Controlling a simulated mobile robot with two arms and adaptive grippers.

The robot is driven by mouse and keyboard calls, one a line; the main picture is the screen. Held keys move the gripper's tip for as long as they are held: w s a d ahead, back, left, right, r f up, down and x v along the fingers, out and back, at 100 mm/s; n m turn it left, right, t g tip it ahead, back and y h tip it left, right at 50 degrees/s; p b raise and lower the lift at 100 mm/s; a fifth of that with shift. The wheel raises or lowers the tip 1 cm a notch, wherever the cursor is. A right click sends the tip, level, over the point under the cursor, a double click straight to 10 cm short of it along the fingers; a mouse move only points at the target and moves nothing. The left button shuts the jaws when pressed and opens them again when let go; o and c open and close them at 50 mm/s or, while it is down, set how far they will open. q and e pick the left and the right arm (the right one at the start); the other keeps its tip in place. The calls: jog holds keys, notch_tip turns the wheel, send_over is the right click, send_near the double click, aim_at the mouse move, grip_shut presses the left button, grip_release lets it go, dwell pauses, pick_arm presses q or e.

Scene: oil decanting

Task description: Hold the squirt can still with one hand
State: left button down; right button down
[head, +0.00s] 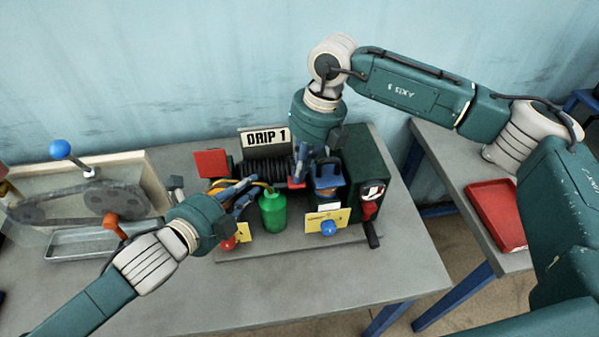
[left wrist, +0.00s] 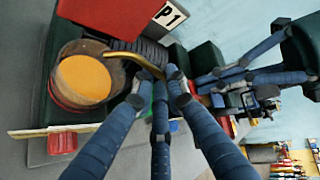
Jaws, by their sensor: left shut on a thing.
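The green squirt can (head: 273,212) stands upright at the front of the machine marked DRIP 1, its thin brass spout (left wrist: 138,60) curving to the left in the left wrist view. My left gripper (head: 253,190) is shut on the can near its top. In the left wrist view its blue fingers (left wrist: 160,85) close around the can and hide most of the green body. My right gripper (head: 308,172) points down at the machine, behind and right of the can. Its fingertips overlap dark parts, so I cannot tell whether it is open or shut.
An orange-topped round container (left wrist: 85,80) sits left of the can. A dark green box (head: 365,160) stands right of my right gripper. A belt-and-pulley unit (head: 95,200) is at left, and a red tray (head: 496,215) lies on the right table. The front tabletop (head: 330,290) is clear.

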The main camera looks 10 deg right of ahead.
jog(key=shift+r, duration=0.15)
jog(key=a+v, duration=0.2)
jog(key=v, duration=1.1)
jog(key=shift+r, duration=0.55)
dwell(0.8)
pick_arm(q)
jog(key=c, duration=1.7)
grip_release()
jog(key=shift+o, duration=0.2)
jog(key=v, duration=0.7)
jog(key=shift+s+r, duration=0.2)
pick_arm(e)
jog(key=shift+a+f, duration=0.1)
jog(key=shift+f, duration=0.05)
